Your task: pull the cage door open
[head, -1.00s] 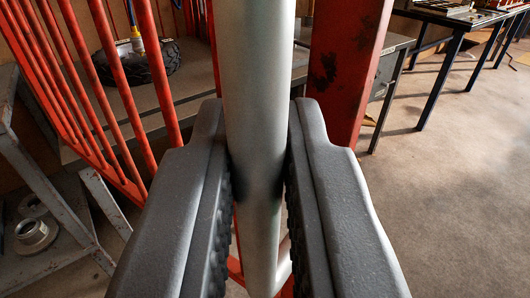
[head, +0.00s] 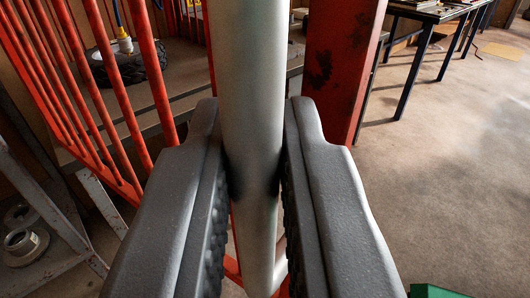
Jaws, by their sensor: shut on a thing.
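My gripper (head: 252,170) fills the lower middle of the head view, its two dark grey padded fingers shut on a pale metal bar handle (head: 250,75). The handle stands upright between the fingers and bends near its lower end. The cage door (head: 130,90), made of red upright bars, shows at the left and behind the handle. A wide red post (head: 335,75) with dark worn patches stands just right of the handle. The fingers hide part of the door's lower frame.
A grey shelf (head: 60,245) with metal rings (head: 25,242) is at the lower left. Behind the bars, a bench bears a black tyre (head: 130,68). A dark-legged table (head: 440,15) stands at the upper right. A green object (head: 435,291) is at the lower right edge. The right floor is otherwise clear.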

